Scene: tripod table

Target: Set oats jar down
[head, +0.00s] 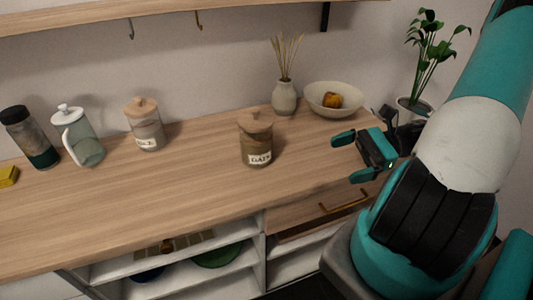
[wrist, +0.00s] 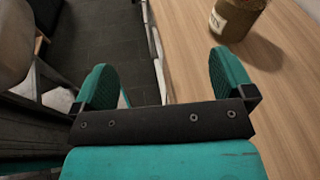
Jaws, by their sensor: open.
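The oats jar (head: 256,143) stands upright on the wooden counter (head: 200,175), its wooden lid on and its label facing the front. My gripper (head: 346,158) is open and empty, to the right of the jar and apart from it, near the counter's front edge. In the wrist view the jar (wrist: 235,17) shows at the top right, cut off by the frame, beyond the right finger. Nothing is between the two fingers (wrist: 165,82) in that view.
A rice jar (head: 145,124), a glass pitcher (head: 80,137) and a dark-lidded bottle (head: 30,138) stand at the left. A reed vase (head: 284,98) and a bowl (head: 322,104) with fruit are behind. A plant (head: 432,50) is at the right. Counter left of the jar is clear.

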